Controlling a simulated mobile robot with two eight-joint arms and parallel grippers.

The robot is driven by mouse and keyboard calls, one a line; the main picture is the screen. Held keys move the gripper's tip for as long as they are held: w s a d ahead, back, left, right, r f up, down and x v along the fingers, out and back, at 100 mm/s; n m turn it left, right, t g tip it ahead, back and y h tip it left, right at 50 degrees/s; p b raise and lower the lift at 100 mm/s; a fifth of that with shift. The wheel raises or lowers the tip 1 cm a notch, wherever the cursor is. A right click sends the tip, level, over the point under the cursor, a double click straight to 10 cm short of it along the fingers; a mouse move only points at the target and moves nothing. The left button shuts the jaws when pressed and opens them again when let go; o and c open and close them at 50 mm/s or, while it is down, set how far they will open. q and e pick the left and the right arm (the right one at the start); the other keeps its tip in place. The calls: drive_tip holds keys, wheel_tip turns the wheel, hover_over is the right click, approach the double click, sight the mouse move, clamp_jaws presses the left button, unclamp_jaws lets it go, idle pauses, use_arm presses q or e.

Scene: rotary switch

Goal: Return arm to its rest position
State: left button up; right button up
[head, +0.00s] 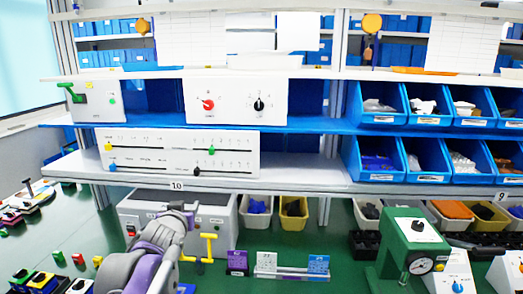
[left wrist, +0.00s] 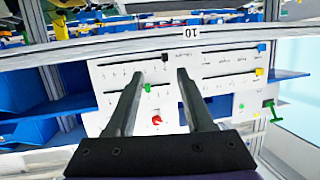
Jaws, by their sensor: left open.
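The white rotary switch panel (head: 233,112) stands on the blue shelf in the head view, with a red knob (head: 208,104) on its left and a black knob (head: 258,105) on its right. My left gripper (head: 182,208) is low in front of the shelves in the head view, clear of the panel. In the left wrist view, which is upside down, its two fingers (left wrist: 160,72) are apart with nothing held. The red knob (left wrist: 157,121) shows between them in the background. My right gripper is not in view.
A slider panel (head: 225,165) stands on the shelf below. A yellow lever (head: 209,245) rises close right of my left arm. Blue bins (head: 425,160) fill the right shelves. A green press (head: 405,245) stands at the bottom right. Small coloured switches lie at the bottom left.

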use_arm(q)
drive_tip(key=s+d+f+g, duration=0.2)
drive_tip(key=s+f+g, duration=0.1)
drive_tip(key=s+f, duration=0.5)
drive_tip(key=s+d+f+m+g+h+p, duration=0.1)
drive_tip(key=s+d+f+g, duration=0.1)
drive_tip(key=s+f, duration=0.7)
drive_tip(key=s+d+f+g+h+p, duration=0.1)
drive_tip(key=s+f+g, duration=0.3)
drive_tip(key=s, duration=1.4)
wheel_tip(320, 180, down, 5)
drive_tip(key=shift+d+r, duration=0.1)
drive_tip(key=shift+d, duration=0.5)
drive_tip(key=shift+s, duration=0.1)
